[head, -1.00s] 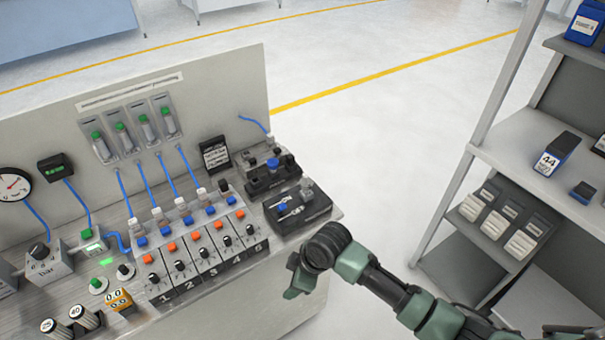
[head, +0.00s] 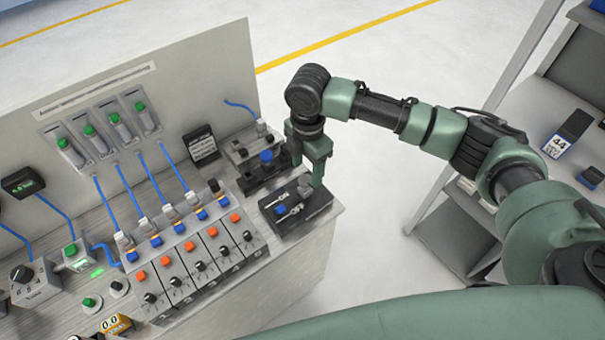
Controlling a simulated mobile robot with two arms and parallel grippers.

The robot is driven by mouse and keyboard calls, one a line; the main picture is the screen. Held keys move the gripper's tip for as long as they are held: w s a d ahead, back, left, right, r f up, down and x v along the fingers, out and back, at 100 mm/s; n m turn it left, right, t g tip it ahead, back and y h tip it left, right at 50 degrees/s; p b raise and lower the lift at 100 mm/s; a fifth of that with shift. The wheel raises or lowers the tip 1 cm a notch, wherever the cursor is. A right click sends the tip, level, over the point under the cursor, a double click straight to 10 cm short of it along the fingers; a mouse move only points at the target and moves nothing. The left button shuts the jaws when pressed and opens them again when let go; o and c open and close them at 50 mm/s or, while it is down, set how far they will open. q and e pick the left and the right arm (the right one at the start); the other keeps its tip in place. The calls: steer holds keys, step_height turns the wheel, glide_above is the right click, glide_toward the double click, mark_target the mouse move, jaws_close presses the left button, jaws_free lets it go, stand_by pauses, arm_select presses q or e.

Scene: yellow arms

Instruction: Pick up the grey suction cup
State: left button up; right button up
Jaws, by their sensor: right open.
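The grey suction cup (head: 304,194) appears as a small grey piece on the black tray (head: 312,216) at the right end of the bench. A small blue-topped piece (head: 281,209) and light metal fittings lie beside it on the same tray. My left gripper is not in view.
A black rack with a blue knob (head: 266,157) stands close to the left of my right gripper. A row of valve blocks with orange buttons (head: 191,247) lies further left. A grey shelf (head: 470,225) stands to the right, with floor between it and the bench.

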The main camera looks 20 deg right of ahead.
mark_target(306, 180)
steer(key=f, duration=0.1)
steer(key=p, duration=0.1)
steer(key=s+f+p, duration=0.1)
steer(key=shift+a+f, duration=0.25)
steer(key=shift+f, duration=0.1)
steer(key=f, duration=0.2)
steer(key=shift+w+f, duration=0.3)
steer(key=shift+f, duration=0.45)
steer(key=c, duration=1.1)
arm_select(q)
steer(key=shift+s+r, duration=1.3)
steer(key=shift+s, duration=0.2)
arm_select(e)
steer(key=shift+r, duration=0.1)
jaws_close()
